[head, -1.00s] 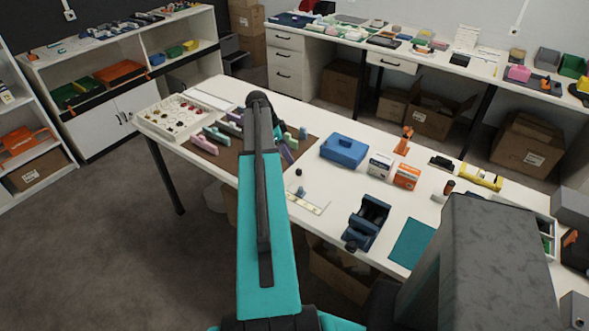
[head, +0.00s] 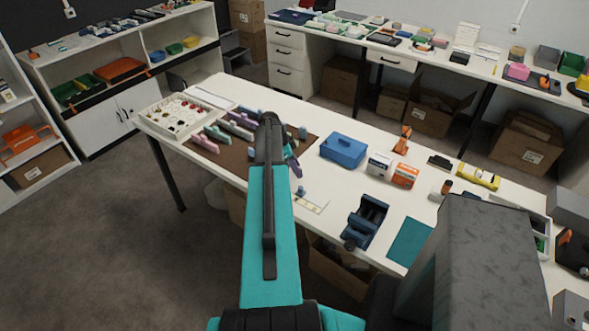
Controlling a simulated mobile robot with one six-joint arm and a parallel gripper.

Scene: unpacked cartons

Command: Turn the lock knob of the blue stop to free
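A small blue block, which looks like the blue stop (head: 301,190), sits at the upper left end of a pale strip (head: 312,204) near the front edge of the white table. It is too small here to make out its lock knob or how that is turned. My teal and dark arm reaches forward over the table, just left of the stop.
A brown mat (head: 233,160) with several pastel pieces lies left of the arm, beside a tray of small parts (head: 150,117). A blue box (head: 344,149), small cartons (head: 404,175), a dark blue device (head: 365,220) and a teal mat (head: 410,243) lie to the right.

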